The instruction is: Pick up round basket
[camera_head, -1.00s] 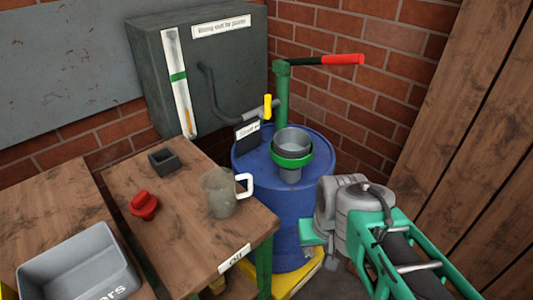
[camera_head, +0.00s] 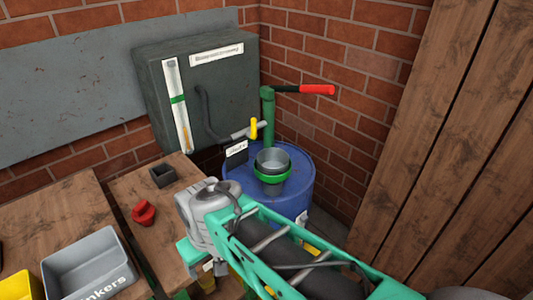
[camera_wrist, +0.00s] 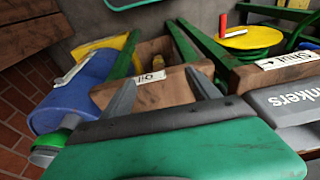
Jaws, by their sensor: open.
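A round grey metal vessel with a green ring (camera_head: 272,174) stands on top of the blue drum (camera_head: 232,176). It is the only round basket-like thing I see, and I cannot tell for sure that it is the basket. In the wrist view, its green and grey rim (camera_wrist: 52,145) shows at the lower left, beside the drum (camera_wrist: 75,92). My gripper (camera_wrist: 160,82) is open, with nothing between its fingers. It points at the front of the table labelled "Oil" (camera_wrist: 151,77), well to one side of the vessel. In the head view my arm hides the fingertips.
A green pump with a red handle (camera_head: 316,89) rises behind the vessel. A red object (camera_head: 143,212) and a small dark box (camera_head: 163,176) sit on the Oil table. A grey bin (camera_head: 88,270) is at lower left; brick and wooden walls stand close behind and right.

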